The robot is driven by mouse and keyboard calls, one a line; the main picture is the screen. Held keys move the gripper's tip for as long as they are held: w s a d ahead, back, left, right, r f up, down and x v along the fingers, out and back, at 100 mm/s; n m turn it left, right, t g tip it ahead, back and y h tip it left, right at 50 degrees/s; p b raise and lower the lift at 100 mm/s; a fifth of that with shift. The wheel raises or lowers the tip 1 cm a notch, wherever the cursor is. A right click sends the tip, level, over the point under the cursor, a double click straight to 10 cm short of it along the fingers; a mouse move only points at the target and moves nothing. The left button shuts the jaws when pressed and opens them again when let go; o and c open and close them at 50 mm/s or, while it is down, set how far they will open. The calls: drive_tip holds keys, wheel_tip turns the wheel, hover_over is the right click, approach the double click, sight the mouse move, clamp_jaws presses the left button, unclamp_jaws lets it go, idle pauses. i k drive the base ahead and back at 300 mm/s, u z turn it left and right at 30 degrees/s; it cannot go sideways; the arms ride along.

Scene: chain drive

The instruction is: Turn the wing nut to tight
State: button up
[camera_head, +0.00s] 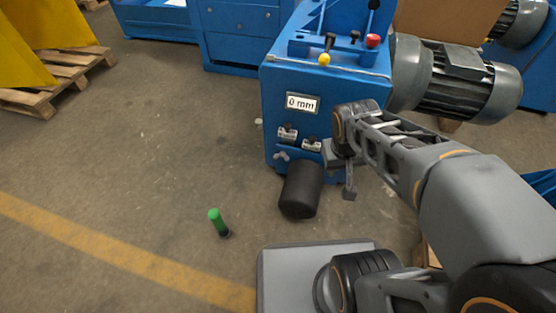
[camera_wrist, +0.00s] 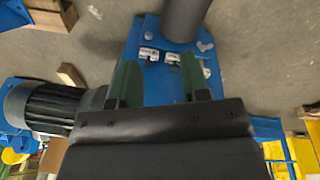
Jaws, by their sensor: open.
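A small grey wing-shaped part, which looks like the wing nut (camera_head: 281,156), sits low on the front of the blue machine (camera_head: 278,100), left of the black cylinder. It also seems to show in the wrist view (camera_wrist: 205,46), right of the fingers' tips. My gripper (camera_wrist: 158,72) is open, its two green-padded fingers apart with nothing between them. In the wrist view two small white labels (camera_wrist: 148,53) on the machine's front appear between and beyond the fingers. In the head view my gripper (camera_head: 347,180) hangs at the machine's right front, apart from the wing nut.
A black cylinder (camera_head: 301,190) juts from the machine's lower front. A display (camera_head: 302,103) reads 0 mm. A yellow-knobbed lever (camera_head: 325,57) and a red knob (camera_head: 373,40) are on top. A grey motor (camera_head: 465,85) stands right.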

sight(283, 154)
drive_tip(key=u, duration=1.6)
drive_tip(key=i, duration=0.55)
drive_tip(key=u, duration=0.2)
